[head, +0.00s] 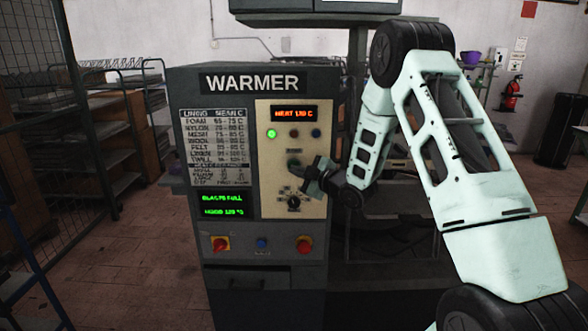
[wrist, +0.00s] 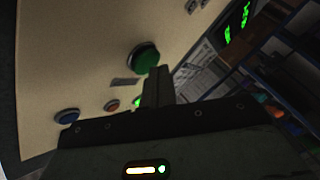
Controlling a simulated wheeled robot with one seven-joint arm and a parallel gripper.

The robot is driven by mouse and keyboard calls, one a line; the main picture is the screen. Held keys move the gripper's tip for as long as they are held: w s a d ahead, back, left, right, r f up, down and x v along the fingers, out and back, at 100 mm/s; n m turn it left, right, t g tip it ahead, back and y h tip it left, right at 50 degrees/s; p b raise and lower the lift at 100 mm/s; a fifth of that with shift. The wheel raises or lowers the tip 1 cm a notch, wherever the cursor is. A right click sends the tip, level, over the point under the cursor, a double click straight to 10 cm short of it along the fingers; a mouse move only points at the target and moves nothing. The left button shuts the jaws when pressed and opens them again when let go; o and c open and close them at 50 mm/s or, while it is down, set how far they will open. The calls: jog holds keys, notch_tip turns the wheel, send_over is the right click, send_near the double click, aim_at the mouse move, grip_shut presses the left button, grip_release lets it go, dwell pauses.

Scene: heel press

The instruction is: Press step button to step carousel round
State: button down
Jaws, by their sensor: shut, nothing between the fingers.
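The carousel step button cannot be told by its label, as the small labels are unreadable. A large green button (wrist: 144,58) stands out from the beige panel (wrist: 60,45) in the wrist view. In the head view it is on the warmer's panel (head: 267,180), partly behind my gripper (head: 309,178). My gripper is shut and empty, its fingers (wrist: 157,84) pointing at the panel with the tips close beside the green button. Whether they touch it I cannot tell. The carousel is not clearly seen.
Below the panel sit a red switch (head: 220,244), a blue button (head: 262,244) and a red button on yellow (head: 304,246). A dial (head: 293,203) is just below my gripper. A lit green lamp (head: 271,133) is above. Green-text display (head: 223,204) is left.

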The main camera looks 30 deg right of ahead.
jog(key=shift+w+d, duration=0.3)
jog(key=shift+w, duration=0.05)
dwell(1.0)
jog(key=shift+a+b, duration=0.1)
jog(key=shift+b, duration=0.25)
jog(key=shift+s+a+b, duration=0.35)
jog(key=shift+s+a, duration=0.05)
jog(key=shift+s, duration=0.3)
jog(key=shift+s+a+b, duration=0.45)
jog(key=shift+s+a, duration=0.3)
jog(key=shift+s, duration=0.3)
jog(key=shift+s+a+b, duration=0.45)
jog(key=shift+s+a, duration=0.25)
jog(key=shift+s, duration=0.35)
jog(key=s+a+b, duration=0.3)
jog(key=s+a, duration=0.1)
jog(key=s, duration=0.1)
jog(key=shift+s, duration=0.4)
